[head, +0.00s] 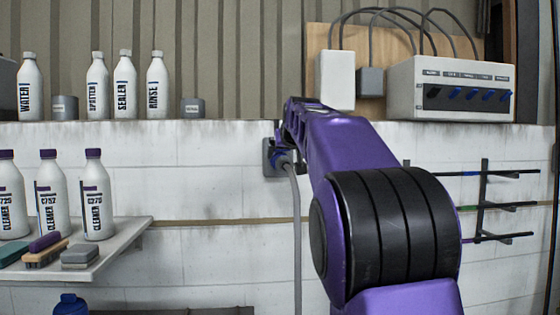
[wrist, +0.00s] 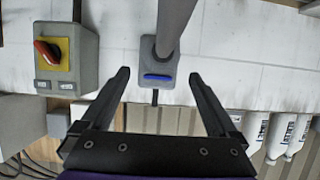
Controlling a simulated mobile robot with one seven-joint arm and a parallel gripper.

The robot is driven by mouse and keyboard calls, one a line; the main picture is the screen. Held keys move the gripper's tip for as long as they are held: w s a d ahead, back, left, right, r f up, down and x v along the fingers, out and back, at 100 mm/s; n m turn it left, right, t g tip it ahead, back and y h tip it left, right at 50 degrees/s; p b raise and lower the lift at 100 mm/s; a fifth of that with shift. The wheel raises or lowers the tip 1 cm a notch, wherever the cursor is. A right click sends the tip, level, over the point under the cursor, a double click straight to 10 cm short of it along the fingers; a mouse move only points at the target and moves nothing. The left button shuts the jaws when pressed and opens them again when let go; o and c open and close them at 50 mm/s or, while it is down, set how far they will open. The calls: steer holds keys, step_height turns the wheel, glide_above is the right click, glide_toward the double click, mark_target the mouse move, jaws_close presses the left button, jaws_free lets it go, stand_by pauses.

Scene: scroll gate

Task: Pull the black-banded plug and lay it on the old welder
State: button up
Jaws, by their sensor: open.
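My gripper (wrist: 158,76) is open, its two black fingers pointing at the white wall. Between its fingertips, in the wrist view, is a grey wall fitting (wrist: 166,67) with a blue strip and a thick grey cable (wrist: 178,20) in front of it. In the head view, a grey socket (head: 269,158) on the wall holds a blue-marked plug (head: 282,158), its grey cable (head: 297,225) hanging down. No black band can be made out on it. I cannot make out an old welder.
A white box (head: 450,92) with blue switches stands on the ledge at right. A red rotary switch (wrist: 47,52) is left of my fingers. Bottles (head: 125,85) line the ledge; more stand on the shelf (head: 120,245). A black rack (head: 482,200) is on the wall at right.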

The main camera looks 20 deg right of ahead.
mark_target(282, 162)
steer(key=p+x, duration=0.1)
steer(key=x, duration=0.8)
steer(key=shift+p, duration=0.4)
jaws_close()
stand_by(0.4)
stand_by(0.5)
steer(key=shift+s, duration=0.15)
steer(key=shift+s+b, duration=0.1)
steer(key=shift+b, duration=0.25)
steer(key=shift+s+a+r+b, duration=0.1)
steer(key=shift+s+a+b, duration=0.15)
steer(key=shift+s+b, duration=0.8)
steer(key=shift+s+a+b, duration=0.25)
steer(key=shift+s+b, duration=0.65)
steer(key=shift+s, duration=0.15)
